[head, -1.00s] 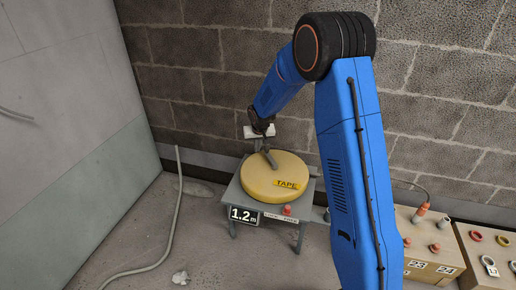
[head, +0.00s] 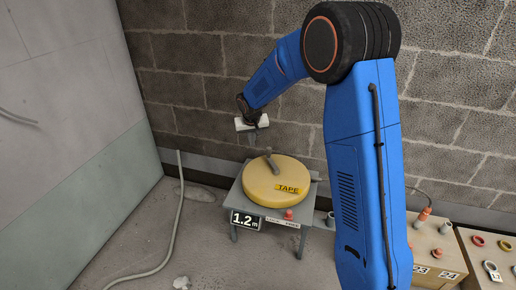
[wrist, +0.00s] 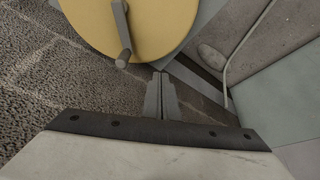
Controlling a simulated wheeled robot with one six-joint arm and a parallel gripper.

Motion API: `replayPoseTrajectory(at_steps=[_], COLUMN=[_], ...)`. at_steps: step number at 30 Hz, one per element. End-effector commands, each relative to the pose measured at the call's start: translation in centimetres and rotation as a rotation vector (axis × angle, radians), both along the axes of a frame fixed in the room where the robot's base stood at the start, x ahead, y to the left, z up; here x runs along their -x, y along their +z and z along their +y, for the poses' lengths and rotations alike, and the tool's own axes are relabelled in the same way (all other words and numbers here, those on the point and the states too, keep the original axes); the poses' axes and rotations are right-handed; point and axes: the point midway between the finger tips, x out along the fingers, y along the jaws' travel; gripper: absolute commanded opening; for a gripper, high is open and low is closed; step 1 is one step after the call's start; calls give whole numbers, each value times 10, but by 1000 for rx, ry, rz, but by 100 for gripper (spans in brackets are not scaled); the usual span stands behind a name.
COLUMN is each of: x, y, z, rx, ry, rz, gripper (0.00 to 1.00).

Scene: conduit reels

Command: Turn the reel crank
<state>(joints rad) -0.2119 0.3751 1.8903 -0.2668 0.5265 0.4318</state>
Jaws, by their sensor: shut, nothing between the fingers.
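The yellow reel (head: 262,190) with a "TAPE" label lies flat on a grey stand (head: 290,238). Its grey crank (head: 272,160) has an upright handle and sits on top of the reel. In the wrist view the crank (wrist: 122,30) shows at the top, left of the fingertips, over the yellow reel face (wrist: 165,25). My gripper (head: 256,137) is above and behind the reel, near the block wall. In the wrist view my gripper (wrist: 161,76) has its fingers together and empty, with a gap between them and the crank handle.
A display (head: 244,220) on the stand's front reads 1.2 m, beside a red button (head: 288,214). Numbered boxes (head: 436,262) with connectors stand at right. A grey conduit (head: 176,215) rises from the floor at left. The block wall (head: 190,100) is close behind my gripper.

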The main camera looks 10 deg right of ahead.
Motion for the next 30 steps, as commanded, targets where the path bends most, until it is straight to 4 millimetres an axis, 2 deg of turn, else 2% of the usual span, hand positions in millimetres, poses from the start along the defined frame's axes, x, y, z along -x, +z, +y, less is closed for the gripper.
replayPoseTrajectory(at_steps=[7,15,23,30], x=[28,43,45,30], y=[-12,-13,-15,-39], z=[-3,2,4,-4], rx=[189,341,380,380], ry=[96,206,244,242], rz=[-34,-108,-137,-134], gripper=[0,0,0,0])
